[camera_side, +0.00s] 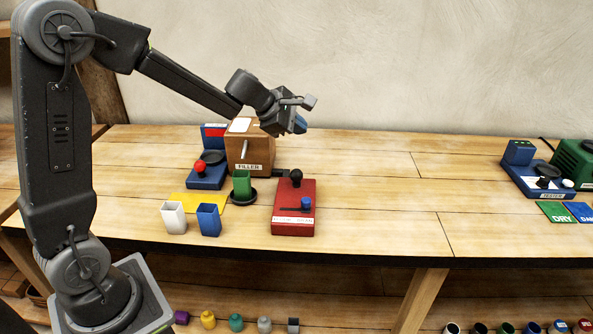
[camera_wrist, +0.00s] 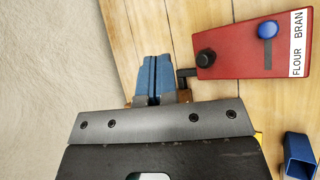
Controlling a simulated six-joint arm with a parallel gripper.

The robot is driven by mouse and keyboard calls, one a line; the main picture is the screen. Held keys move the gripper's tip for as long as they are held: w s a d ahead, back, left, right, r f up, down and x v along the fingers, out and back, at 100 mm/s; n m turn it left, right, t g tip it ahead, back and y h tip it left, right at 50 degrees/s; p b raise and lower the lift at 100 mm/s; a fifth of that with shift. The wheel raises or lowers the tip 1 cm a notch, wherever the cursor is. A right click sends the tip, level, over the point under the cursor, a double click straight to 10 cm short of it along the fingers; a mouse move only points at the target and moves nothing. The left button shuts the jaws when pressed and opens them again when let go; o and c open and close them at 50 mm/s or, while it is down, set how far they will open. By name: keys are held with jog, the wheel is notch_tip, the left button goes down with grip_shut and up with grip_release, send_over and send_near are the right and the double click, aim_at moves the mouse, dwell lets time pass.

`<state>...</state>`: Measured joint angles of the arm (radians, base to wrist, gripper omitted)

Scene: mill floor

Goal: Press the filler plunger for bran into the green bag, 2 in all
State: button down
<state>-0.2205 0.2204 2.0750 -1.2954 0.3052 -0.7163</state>
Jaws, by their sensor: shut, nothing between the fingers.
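The red filler control box (camera_side: 284,215) sits in front of the wooden filler (camera_side: 258,148); it also shows in the wrist view (camera_wrist: 232,63). It carries a black plunger knob (camera_side: 296,177) and a blue selector knob (camera_side: 306,203), which stands at the BRAN end of the FLOUR/BRAN label (camera_wrist: 299,43). The green bag (camera_side: 242,184) stands upright on a black round plate beside the filler; its contents cannot be seen. My gripper (camera_side: 300,124) is shut and empty, raised above and behind the red box. Its blue fingers are together in the wrist view (camera_wrist: 152,80).
A white bag (camera_side: 173,218) and a blue bag (camera_side: 208,220) stand at the front left near a yellow mat (camera_side: 183,203). A blue device with a red knob (camera_side: 205,180) is left of the filler. The table's middle right is clear; a green machine (camera_side: 574,163) stands far right.

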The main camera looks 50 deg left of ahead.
aim_at(297, 171)
jog(key=shift+w+a+f+n, duration=0.35)
jog(key=shift+a+f+n, duration=0.15)
jog(key=shift+a+n, duration=0.1)
jog(key=shift+f, duration=0.1)
jog(key=shift+d+f, duration=0.1)
jog(key=shift+f, duration=4.2)
jog(key=shift+f, duration=0.4)
